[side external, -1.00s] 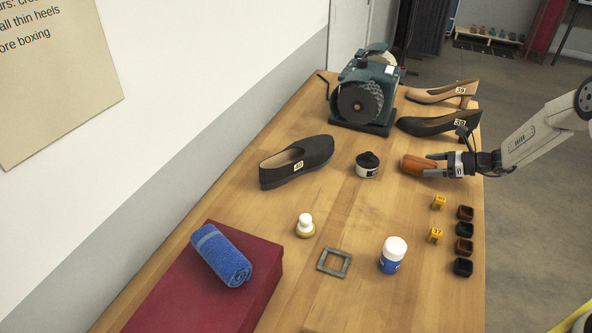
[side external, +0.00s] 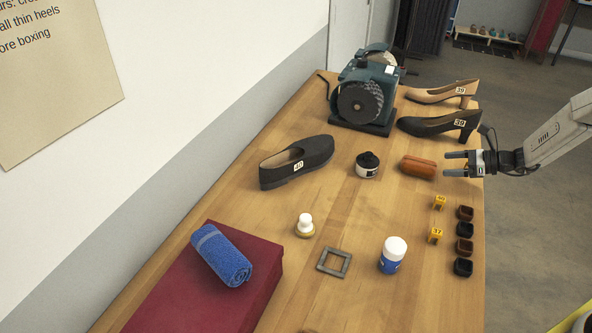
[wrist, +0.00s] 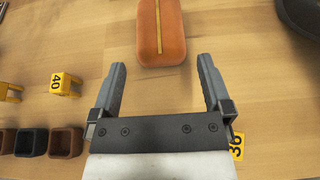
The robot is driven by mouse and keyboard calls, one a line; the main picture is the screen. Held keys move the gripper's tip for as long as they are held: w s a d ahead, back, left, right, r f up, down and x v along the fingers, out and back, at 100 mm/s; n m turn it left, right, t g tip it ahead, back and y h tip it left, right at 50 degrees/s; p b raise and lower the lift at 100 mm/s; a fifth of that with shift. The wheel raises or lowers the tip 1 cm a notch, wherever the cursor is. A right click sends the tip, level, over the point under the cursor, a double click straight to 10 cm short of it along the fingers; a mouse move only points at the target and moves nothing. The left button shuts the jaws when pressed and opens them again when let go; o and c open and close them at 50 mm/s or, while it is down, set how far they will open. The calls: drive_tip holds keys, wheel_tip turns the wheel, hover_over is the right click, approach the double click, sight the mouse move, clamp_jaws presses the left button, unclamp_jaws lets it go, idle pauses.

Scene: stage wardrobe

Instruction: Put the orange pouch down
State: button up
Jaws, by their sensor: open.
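The orange pouch (side external: 419,167) lies on the wooden table (side external: 375,215), right of the small black-lidded jar. In the wrist view the pouch (wrist: 161,40) shows a yellow zip line along its top, and its far end is cut off by the frame. My gripper (side external: 445,164) is open and empty, just to the right of the pouch. In the wrist view my gripper (wrist: 161,75) has its fingers spread, with the pouch's near end just ahead of the fingertips and apart from them.
A black-lidded jar (side external: 367,165) stands left of the pouch, and a black heeled shoe (side external: 438,123) lies behind it. Yellow number tags (side external: 440,202) and small dark cups (side external: 465,213) sit in front of my gripper. The table's right edge is close by.

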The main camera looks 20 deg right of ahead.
drive_tip(key=v, duration=0.6)
drive_tip(key=shift+s+d+r, duration=0.1)
drive_tip(key=shift+s+d, duration=0.1)
drive_tip(key=shift+s, duration=0.1)
drive_tip(key=s+a+r+n+g+h, duration=0.3)
drive_tip(key=s+a+r+n+h, duration=0.1)
drive_tip(key=s+a+n, duration=0.5)
drive_tip(key=s+a+r+n+g+h, duration=0.3)
drive_tip(key=s+a+r+n+h, duration=0.2)
drive_tip(key=a+n, duration=0.8)
drive_tip(key=s+n, duration=0.3)
drive_tip(key=n, duration=0.2)
drive_tip(key=shift+s+g, duration=0.4)
